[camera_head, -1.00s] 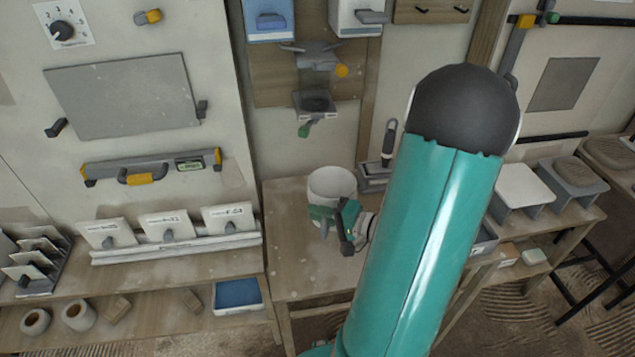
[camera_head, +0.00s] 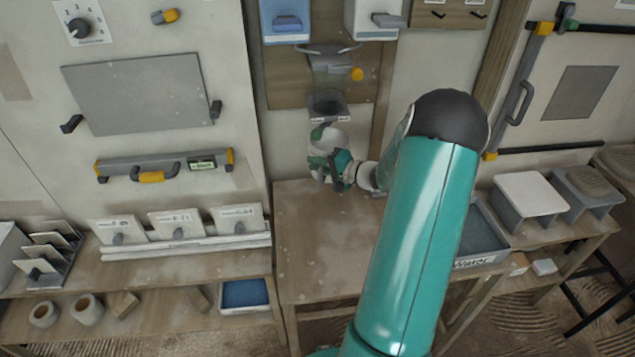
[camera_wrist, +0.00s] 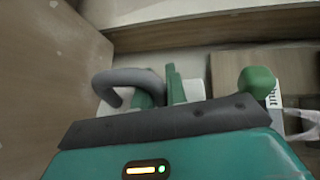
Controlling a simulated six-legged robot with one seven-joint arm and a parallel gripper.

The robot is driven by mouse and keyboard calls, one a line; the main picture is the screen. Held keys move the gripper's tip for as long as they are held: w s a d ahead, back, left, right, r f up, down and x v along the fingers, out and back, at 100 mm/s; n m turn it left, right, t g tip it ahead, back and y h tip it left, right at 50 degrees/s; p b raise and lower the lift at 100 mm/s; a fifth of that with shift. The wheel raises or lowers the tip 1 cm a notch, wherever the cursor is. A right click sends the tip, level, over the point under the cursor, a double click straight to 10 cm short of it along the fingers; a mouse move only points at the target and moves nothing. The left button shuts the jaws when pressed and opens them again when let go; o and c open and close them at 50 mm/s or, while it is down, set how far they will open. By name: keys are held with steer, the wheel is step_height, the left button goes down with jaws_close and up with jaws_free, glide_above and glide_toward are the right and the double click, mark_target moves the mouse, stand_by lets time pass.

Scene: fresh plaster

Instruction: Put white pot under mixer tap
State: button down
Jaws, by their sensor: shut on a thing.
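The white pot (camera_head: 336,135) is off the bench, upright as far as I can tell, close below the grey mixer tap unit (camera_head: 328,108) on the wall. My gripper (camera_head: 325,163) is shut on the pot at its near side and hides part of it. In the wrist view, a grey curved handle (camera_wrist: 118,78) and a green finger (camera_wrist: 176,86) show in front of a white surface, likely the pot (camera_wrist: 194,89). A green knob (camera_wrist: 258,82) beside a printed label is at the right. I cannot tell whether pot and tap touch.
The wooden bench (camera_head: 315,240) below is mostly clear. A grey water tray (camera_head: 480,262) stands at its right, partly behind my arm. Labelled white plates (camera_head: 178,224) stand on the left shelf. A blue-and-white dispenser (camera_head: 287,20) hangs above the tap.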

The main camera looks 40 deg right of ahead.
step_height(320, 180, down, 7)
steer(key=shift+s+r, duration=0.1)
steer(key=shift+r, duration=0.1)
steer(key=shift+f, duration=0.15)
steer(key=shift+f, duration=0.2)
steer(key=c, duration=1.4)
jaws_free()
steer(key=shift+r, duration=0.1)
